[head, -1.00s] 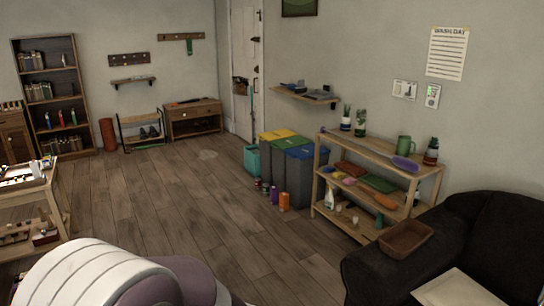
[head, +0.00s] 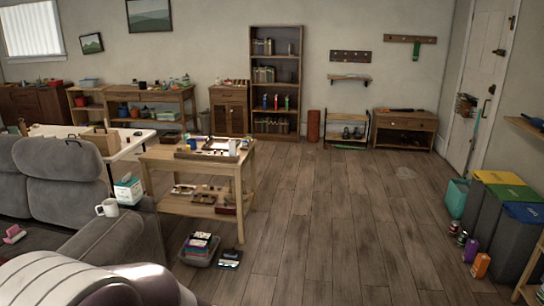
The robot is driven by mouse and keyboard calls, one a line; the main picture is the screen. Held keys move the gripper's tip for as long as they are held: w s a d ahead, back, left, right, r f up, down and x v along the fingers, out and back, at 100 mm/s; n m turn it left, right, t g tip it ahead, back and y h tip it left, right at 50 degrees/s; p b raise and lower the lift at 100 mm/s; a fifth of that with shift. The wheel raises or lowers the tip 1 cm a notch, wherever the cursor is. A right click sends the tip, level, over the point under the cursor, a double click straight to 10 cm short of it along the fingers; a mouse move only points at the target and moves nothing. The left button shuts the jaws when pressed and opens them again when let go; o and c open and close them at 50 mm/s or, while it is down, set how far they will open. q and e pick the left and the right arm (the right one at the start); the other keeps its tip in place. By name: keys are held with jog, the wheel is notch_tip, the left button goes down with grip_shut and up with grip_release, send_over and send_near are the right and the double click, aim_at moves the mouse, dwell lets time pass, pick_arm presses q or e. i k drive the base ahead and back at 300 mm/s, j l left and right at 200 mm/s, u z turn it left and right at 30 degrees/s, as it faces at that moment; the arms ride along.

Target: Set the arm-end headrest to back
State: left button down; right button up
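A grey sofa (head: 62,200) stands at the left, cut by the frame edge. Two back sections show. The upper part of the right one, nearest the sofa arm (head: 128,240), is the arm-end headrest (head: 55,157). It stands up above the back; its exact tilt is hard to tell. The other headrest is partly cut off at the left edge. Neither of my grippers is in view, and nothing of mine touches the headrest.
A white mug (head: 107,208) and a tissue box (head: 128,190) are by the sofa arm. A wooden workbench (head: 243,170) stands behind, with a grey bin (head: 199,250) on the floor before it. Wooden floor (head: 330,230) is clear in the middle. Recycling bins (head: 505,215) stand right.

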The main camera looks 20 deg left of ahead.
aim_at(49, 159)
jog(key=i+j+u, duration=0.15)
jog(key=i+u, duration=0.25)
jog(key=i, duration=0.25)
jog(key=i+l+u, duration=0.1)
jog(key=i+u, duration=0.25)
jog(key=i, duration=0.3)
jog(key=i+l+u, duration=0.25)
jog(key=i+u, duration=0.15)
jog(key=i, duration=0.2)
jog(key=i+j+u, duration=0.1)
jog(key=i+u, duration=0.75)
jog(key=i+l+u, duration=0.15)
jog(key=i+u, duration=0.25)
jog(key=i+l+u, duration=0.25)
jog(key=u, duration=0.2)
jog(key=i+l+u, duration=0.2)
jog(key=i+u, duration=0.25)
jog(key=i+l+u, duration=0.45)
jog(key=k+j, duration=0.05)
jog(key=j, duration=0.05)
